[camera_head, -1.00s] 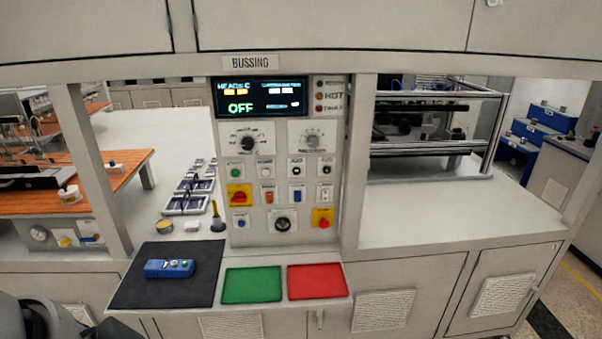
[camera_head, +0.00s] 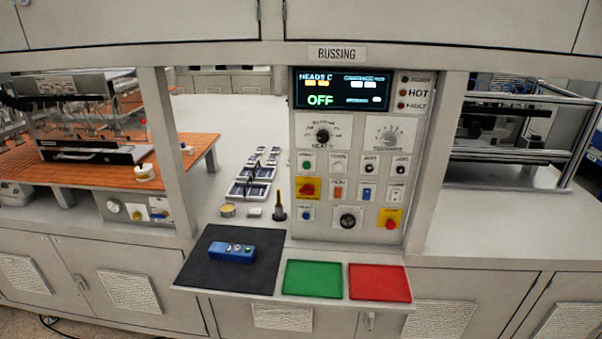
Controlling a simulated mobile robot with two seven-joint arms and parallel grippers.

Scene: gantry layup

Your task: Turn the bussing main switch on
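The bussing panel (camera_head: 325,223) stands in the middle of the view, under a sign (camera_head: 337,53) reading BUSSING. Its dark display (camera_head: 343,88) shows OFF in green. A red rotary switch on a yellow plate (camera_head: 308,188) sits at the panel's left side. An orange rocker switch (camera_head: 338,191) and a blue one (camera_head: 367,193) are to its right. A red button on a yellow plate (camera_head: 390,221) is at the lower right. The small labels are too blurred to read surely, so I cannot tell which one is marked main. Neither of my grippers is in view.
A ledge below the panel holds a black mat (camera_head: 210,275) with a blue device (camera_head: 232,250), a green pad (camera_head: 313,279) and a red pad (camera_head: 380,282). Posts (camera_head: 170,150) flank the opening at left. The bench at right (camera_head: 490,215) has clear space.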

